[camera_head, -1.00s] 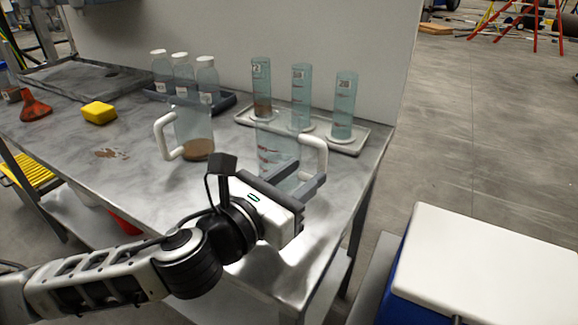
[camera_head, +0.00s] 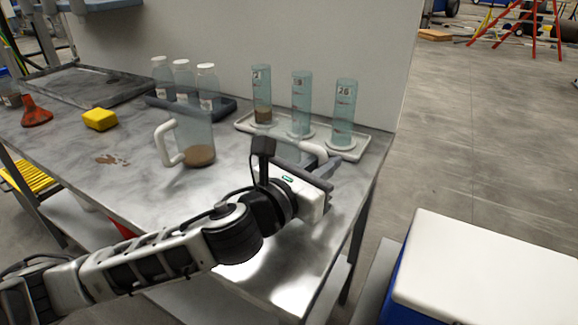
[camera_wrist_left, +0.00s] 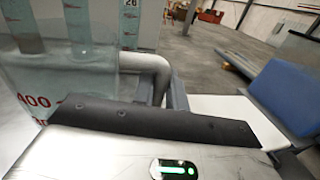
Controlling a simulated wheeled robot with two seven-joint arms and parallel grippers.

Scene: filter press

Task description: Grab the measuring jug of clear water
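The clear measuring jug (camera_head: 287,151) stands near the right part of the steel table, largely hidden behind my left gripper. Its pale handle (camera_head: 314,149) shows at its right side. In the left wrist view the jug's clear wall (camera_wrist_left: 70,72) with red marks fills the left, and its handle (camera_wrist_left: 150,64) bends down behind a dark finger. My left gripper (camera_head: 324,166) is at the handle, with fingers close about it. I cannot tell whether they are shut on it. My right gripper is not in view.
A second jug (camera_head: 195,140) with brown contents stands to the left. Behind are a tray (camera_head: 357,148) with 3 tall cylinders (camera_head: 301,104) and a dark rack (camera_head: 228,103) of bottles. A yellow sponge (camera_head: 100,119) lies left. A white-lidded blue box (camera_head: 490,270) is at right.

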